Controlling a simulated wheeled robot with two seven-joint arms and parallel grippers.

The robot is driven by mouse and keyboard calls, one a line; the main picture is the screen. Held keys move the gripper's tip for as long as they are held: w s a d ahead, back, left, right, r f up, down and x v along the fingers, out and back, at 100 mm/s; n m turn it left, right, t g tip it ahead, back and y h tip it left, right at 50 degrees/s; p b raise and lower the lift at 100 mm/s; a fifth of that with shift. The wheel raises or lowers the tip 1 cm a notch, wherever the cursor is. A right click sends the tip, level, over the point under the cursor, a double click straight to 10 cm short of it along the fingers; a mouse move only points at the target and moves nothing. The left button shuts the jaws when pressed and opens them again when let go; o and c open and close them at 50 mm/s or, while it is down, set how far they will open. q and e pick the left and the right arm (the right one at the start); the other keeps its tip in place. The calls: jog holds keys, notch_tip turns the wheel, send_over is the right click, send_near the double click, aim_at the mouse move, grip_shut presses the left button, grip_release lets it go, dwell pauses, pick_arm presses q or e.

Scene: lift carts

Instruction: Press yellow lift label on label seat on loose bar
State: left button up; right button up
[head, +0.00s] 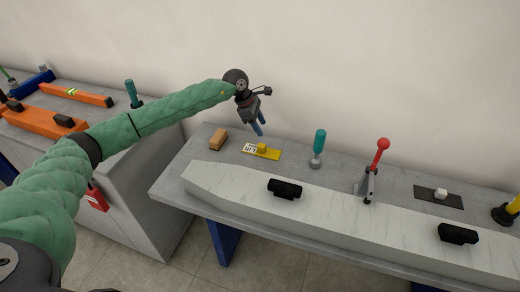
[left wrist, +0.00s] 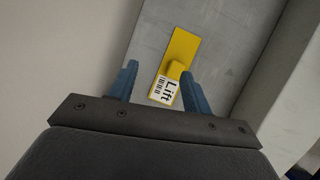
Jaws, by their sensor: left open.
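The yellow lift label (head: 268,154) lies flat on the grey bench, with a white printed "Lift" part at its left end and a raised yellow block. It also shows in the left wrist view (left wrist: 184,46), ahead of the fingers. My left gripper (head: 260,130) is open and empty, above and just behind the label. A long pale bar (head: 350,222) with two black handles lies along the bench's front; I take it as the loose bar. I cannot make out a label seat on it. My right gripper is not in view.
A tan block (head: 218,139) lies left of the label. A teal-handled tool (head: 319,145), a red-knobbed lever clamp (head: 377,165) and a dark pad (head: 438,197) with a white cube stand to the right. Another cart (head: 150,150) with orange bars is at left.

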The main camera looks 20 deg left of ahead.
aim_at(261, 145)
pick_arm(q)
jog(key=shift+m+g+y, duration=0.6)
jog(key=shift+m+g, duration=0.2)
jog(key=shift+m, duration=0.1)
jog(key=shift+s+a+f+p, duration=0.25)
jog(key=shift+s+f+p, duration=0.1)
jog(key=shift+s+f, duration=0.4)
jog(key=shift+s+a+f+p, duration=0.25)
jog(key=shift+s+f, duration=0.3)
jog(key=shift+f, duration=0.3)
jog(key=p+x, duration=0.1)
jog(key=x, duration=0.1)
jog(key=p+x, duration=0.2)
jog(key=shift+w+d, duration=0.1)
jog(key=shift+d, duration=0.3)
jog(key=shift+d+f, duration=0.1)
jog(key=shift+f, duration=0.4)
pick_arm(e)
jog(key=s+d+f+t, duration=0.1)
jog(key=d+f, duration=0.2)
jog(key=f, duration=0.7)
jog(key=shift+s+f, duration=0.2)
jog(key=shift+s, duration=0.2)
pick_arm(q)
jog(key=c, duration=1)
jog(key=shift+c, duration=0.3)
jog(key=shift+r, duration=0.1)
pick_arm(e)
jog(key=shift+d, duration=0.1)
